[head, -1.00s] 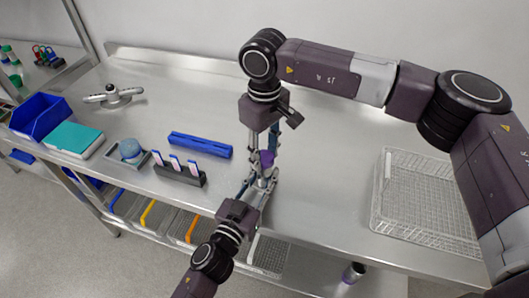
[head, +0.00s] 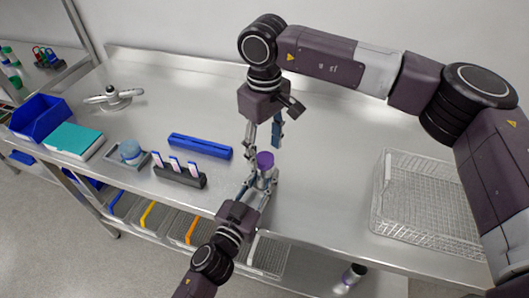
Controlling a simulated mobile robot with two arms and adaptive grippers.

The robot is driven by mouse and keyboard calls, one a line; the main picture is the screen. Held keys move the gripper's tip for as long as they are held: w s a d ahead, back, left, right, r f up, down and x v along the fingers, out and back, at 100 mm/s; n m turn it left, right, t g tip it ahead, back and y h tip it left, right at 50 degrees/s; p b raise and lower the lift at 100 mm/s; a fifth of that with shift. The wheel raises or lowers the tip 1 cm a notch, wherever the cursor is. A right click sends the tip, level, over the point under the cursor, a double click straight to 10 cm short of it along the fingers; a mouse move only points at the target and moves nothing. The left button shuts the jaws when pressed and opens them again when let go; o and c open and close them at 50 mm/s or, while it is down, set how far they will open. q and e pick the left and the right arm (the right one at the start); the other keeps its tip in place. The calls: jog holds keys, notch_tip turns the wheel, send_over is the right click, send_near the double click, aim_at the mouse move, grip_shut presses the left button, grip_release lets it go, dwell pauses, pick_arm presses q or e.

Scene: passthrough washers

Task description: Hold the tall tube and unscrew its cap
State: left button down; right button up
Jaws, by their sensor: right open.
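The tall tube (head: 263,178) stands near the front edge of the steel bench, with its purple cap (head: 265,159) on top. My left gripper (head: 261,186) reaches in from below in the picture, and its fingers are closed around the tube under the cap. Much of the tube is hidden by these fingers. My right gripper (head: 264,146) points down from above, its fingers spread apart and empty, just above and around the level of the cap. Whether a finger touches the cap cannot be told. The cap's thread is not visible.
A blue rack (head: 200,146), a dark holder (head: 180,176) with several white pieces, and a small tray with a blue round item (head: 130,152) lie left. A wire basket (head: 425,215) stands right. The bench (head: 335,150) is clear between.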

aim_at(264, 157)
pick_arm(q)
jog(key=shift+r, duration=0.1)
pick_arm(e)
notch_tip(264, 157, up, 2)
jog(key=shift+c, duration=0.4)
jog(key=m, duration=0.5)
jog(key=shift+r, duration=0.2)
jog(key=m, duration=0.4)
jog(key=shift+r, duration=0.15)
jog(key=m, duration=0.6)
jog(key=shift+r, duration=0.3)
jog(key=m, duration=0.5)
jog(key=shift+r+m, duration=0.2)
jog(key=shift+m, duration=0.1)
jog(key=m, duration=0.5)
jog(key=shift+r+m, duration=0.25)
jog(key=shift+m, duration=0.05)
jog(key=m, duration=0.3)
jog(key=shift+r+m, duration=0.15)
jog(key=shift+m, duration=0.15)
jog(key=m, duration=0.5)
jog(key=shift+r, duration=0.25)
jog(key=m, duration=0.4)
jog(key=shift+r+m, duration=0.2)
jog(key=shift+m, duration=0.2)
jog(key=shift+f, duration=4.05)
